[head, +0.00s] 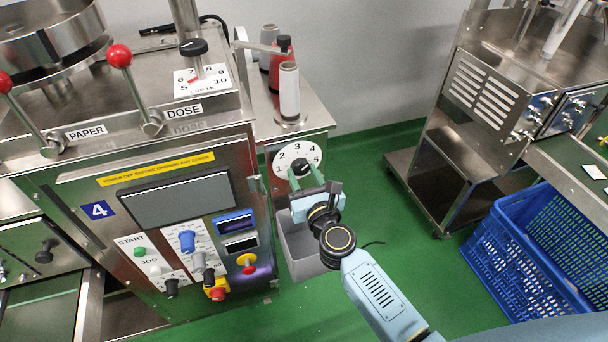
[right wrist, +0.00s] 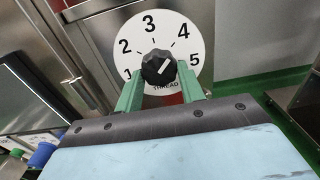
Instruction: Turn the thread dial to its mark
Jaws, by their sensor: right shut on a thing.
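The thread dial is a black knob (head: 299,167) on a round white plate (head: 312,150), on the side of the steel machine. In the right wrist view the plate (right wrist: 130,33) carries the numbers 1 to 5 and the word THREAD. A white line on the knob (right wrist: 153,64) slants up to the right, roughly toward 4; its exact reading is hard to tell. My right gripper (head: 305,176) is shut on the knob, its green fingers at the knob's lower left and lower right in the wrist view (right wrist: 160,80). My left gripper is out of view.
A grey bin (head: 298,250) stands below the dial, beside my right gripper. White and red thread spools (head: 289,90) stand above it. The control panel (head: 180,200) is to the left. A blue crate (head: 540,250) stands at the right; green floor lies between.

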